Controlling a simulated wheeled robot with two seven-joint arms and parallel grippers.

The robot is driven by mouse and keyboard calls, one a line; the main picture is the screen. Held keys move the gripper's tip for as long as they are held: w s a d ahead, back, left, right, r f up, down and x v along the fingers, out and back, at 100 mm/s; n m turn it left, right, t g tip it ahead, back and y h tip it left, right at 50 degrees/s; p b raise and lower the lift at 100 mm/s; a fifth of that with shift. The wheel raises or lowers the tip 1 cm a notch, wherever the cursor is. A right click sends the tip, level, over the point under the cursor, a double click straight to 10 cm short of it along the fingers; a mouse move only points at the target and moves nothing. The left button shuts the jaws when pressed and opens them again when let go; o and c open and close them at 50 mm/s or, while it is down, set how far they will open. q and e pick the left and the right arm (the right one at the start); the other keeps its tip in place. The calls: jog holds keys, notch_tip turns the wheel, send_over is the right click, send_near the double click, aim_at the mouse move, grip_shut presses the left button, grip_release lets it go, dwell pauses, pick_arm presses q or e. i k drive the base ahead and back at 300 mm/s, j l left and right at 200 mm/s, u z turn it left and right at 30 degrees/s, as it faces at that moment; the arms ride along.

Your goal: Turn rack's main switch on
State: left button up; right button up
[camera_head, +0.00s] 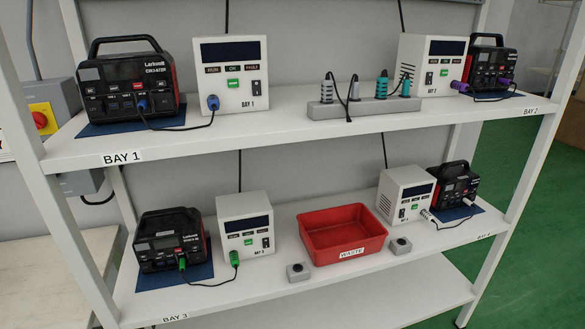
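A grey switch box (62,105) is at the left edge, beside the rack's front left post. It has a yellow plate (46,117) with a red round knob (40,120). The post stands close to its right and part of the box is hidden behind the rack. The knob's on or off position cannot be told. The white rack (300,133) has several shelves with bay labels. Neither of my grippers is in view.
The upper shelf holds black power units (126,86), white testers (231,76) and a power strip (364,107). The lower shelf holds similar units, a red waste bin (341,232) and small grey button boxes (298,272). Green floor (505,180) is clear at right.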

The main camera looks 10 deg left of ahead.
aim_at(40, 119)
jog(key=j+u, duration=0.25)
jog(key=u, duration=0.2)
jog(key=j+u, duration=0.25)
jog(key=u, duration=0.2)
jog(key=i+j+u, duration=0.1)
jog(key=j+u, duration=0.15)
jog(key=u, duration=0.2)
